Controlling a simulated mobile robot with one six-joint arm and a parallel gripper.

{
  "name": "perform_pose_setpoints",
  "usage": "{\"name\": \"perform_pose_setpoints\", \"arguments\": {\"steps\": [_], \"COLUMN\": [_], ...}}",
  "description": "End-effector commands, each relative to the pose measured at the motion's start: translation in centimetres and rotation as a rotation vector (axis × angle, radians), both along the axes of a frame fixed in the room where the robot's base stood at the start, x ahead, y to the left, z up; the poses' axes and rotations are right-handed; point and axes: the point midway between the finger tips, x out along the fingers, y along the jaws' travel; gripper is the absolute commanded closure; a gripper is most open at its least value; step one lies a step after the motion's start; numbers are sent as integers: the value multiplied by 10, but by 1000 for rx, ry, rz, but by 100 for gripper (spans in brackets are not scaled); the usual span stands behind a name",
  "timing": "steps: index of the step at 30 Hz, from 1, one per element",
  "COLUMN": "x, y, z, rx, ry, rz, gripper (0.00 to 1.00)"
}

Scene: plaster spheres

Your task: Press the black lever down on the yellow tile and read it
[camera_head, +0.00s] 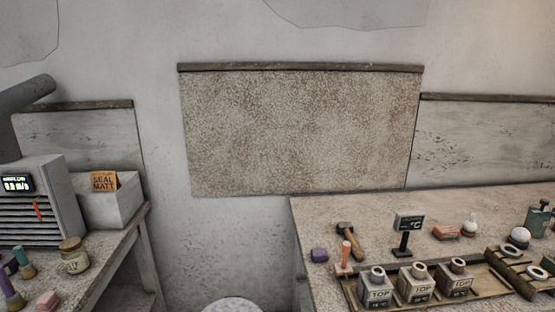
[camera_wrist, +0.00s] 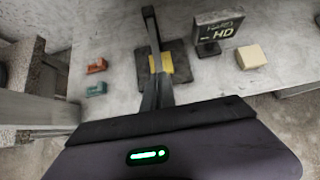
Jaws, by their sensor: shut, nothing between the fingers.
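In the wrist view, a yellow tile (camera_wrist: 160,64) lies on a dark square base plate (camera_wrist: 178,52) on the pale worktop. A narrow black upright piece (camera_wrist: 150,28), apparently the lever or its post, stands over the tile and partly hides it. My gripper (camera_wrist: 157,82) is shut and empty, reaching up from the bottom toward the tile; I cannot tell whether it touches the black piece. A dark display (camera_wrist: 220,27) right of the plate shows "HD" and a line too blurred to read. The head view shows neither the tile nor my gripper.
Near the tile are a cream block (camera_wrist: 250,57), an orange piece (camera_wrist: 96,66) and a green piece (camera_wrist: 96,89). In the head view, the right bench holds a mallet (camera_head: 349,238), a °C sign (camera_head: 408,223) and labelled blocks (camera_head: 375,292); a grey vented box (camera_head: 45,205) stands left.

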Motion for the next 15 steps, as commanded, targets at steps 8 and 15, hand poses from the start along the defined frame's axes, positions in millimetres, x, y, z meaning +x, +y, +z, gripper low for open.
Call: {"name": "perform_pose_setpoints", "arguments": {"steps": [8, 15], "x": [0, -1], "y": [0, 0], "z": [-8, -14], "rx": [1, 0], "ry": [1, 1], "rz": [1, 0], "gripper": [100, 100]}}
